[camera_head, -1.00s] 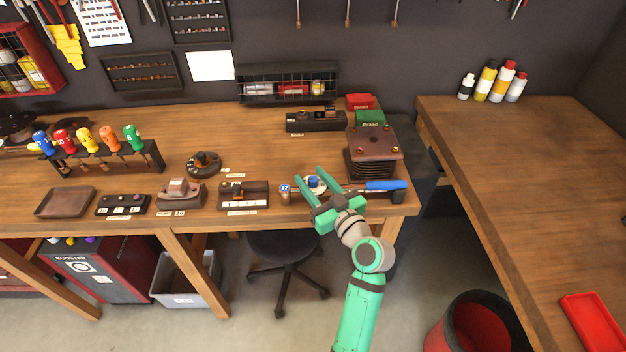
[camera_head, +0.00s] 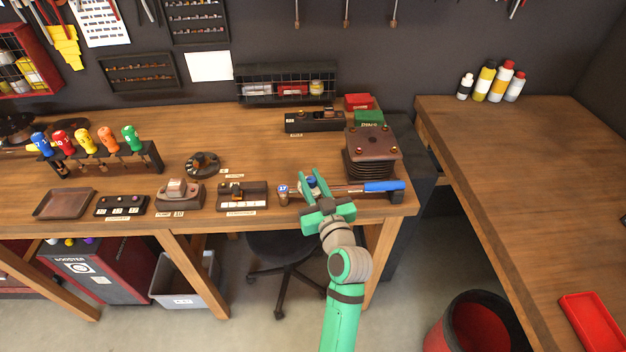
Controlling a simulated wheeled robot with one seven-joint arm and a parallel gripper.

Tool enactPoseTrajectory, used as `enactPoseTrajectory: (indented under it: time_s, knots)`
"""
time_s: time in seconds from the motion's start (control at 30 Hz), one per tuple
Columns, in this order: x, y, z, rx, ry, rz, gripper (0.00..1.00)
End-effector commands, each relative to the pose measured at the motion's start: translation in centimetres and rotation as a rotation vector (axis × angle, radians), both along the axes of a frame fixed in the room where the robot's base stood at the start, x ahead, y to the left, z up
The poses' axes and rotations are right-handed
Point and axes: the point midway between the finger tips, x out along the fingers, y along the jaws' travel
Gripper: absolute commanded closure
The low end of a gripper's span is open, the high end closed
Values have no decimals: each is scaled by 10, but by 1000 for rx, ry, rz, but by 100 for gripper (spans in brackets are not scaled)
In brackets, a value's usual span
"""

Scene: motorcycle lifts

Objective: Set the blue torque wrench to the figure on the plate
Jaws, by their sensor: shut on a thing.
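The torque wrench lies along the front right of the bench, its blue handle (camera_head: 383,186) pointing right and its shaft running left. A small blue-topped knob (camera_head: 311,181) sits at the left part of the wrench. My green gripper (camera_head: 313,182) reaches over the bench's front edge, shut on this knob with one finger on each side. The fingers and wrist hide part of the knob and shaft. A small piece with a blue "17" label (camera_head: 283,190) stands at the wrench's left end. I cannot make out the plate's figure or the wrench's setting.
A brown finned block (camera_head: 372,150) stands just behind the wrench. Green (camera_head: 369,118) and red (camera_head: 358,102) boxes are behind it. The bench between the round dark part (camera_head: 203,163) and the wrench is mostly clear.

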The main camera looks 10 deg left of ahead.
Motion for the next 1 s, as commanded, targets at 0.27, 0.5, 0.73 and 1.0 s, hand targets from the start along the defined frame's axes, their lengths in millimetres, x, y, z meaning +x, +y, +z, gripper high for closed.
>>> enactPoseTrajectory:
  time_s: [0.27, 0.5, 0.73, 1.0]
  knots:
    - [0, -2, 1, -1, -3, -155, 100]
    - [0, -2, 2, 1, -3, -282, 100]
    - [0, -1, 2, 0, -3, -401, 100]
    - [1, -1, 2, 1, -2, -543, 100]
